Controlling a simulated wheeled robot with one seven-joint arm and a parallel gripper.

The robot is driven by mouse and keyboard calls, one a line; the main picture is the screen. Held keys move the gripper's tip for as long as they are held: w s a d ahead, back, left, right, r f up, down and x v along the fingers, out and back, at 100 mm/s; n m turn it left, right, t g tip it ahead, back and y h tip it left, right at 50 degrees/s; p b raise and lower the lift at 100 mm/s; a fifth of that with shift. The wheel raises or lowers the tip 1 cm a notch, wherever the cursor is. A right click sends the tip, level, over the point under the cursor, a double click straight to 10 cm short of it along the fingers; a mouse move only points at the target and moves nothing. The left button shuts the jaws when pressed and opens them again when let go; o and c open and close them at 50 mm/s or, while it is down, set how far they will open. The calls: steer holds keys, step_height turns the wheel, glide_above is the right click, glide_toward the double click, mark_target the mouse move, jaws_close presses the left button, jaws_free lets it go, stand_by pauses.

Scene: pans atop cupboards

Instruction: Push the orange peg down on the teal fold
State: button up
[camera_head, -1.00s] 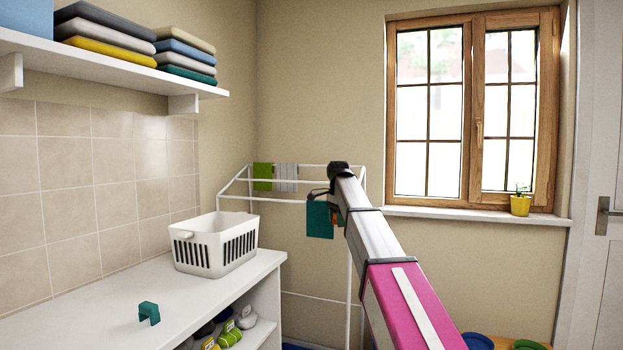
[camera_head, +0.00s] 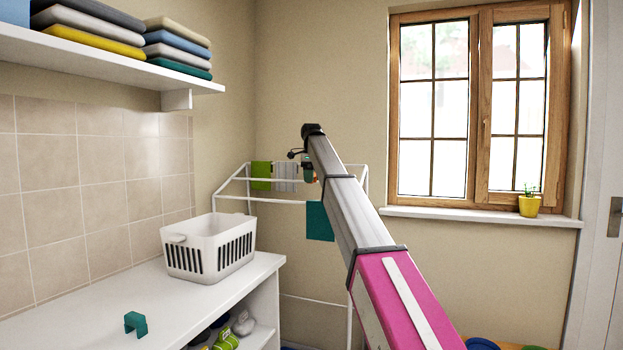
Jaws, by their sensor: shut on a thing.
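The teal fold (camera_head: 320,221) hangs over the front rail of the white drying rack, partly behind my arm. My gripper (camera_head: 308,171) is at the far end of my arm, above the rail and slightly left of the fold. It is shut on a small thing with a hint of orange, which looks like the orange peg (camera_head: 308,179). The peg is tiny here and partly hidden by the gripper. It appears apart from the teal fold, above its top edge.
The white rack (camera_head: 270,200) also holds a green cloth (camera_head: 261,175) and a grey striped cloth (camera_head: 286,177). A white basket (camera_head: 206,247) and a teal clip-shaped piece (camera_head: 136,323) are on the counter. A shelf of folded cloths is above.

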mark_target(311, 201)
steer(key=shift+f, duration=2.95)
steer(key=shift+f, duration=1.65)
steer(key=o, duration=1)
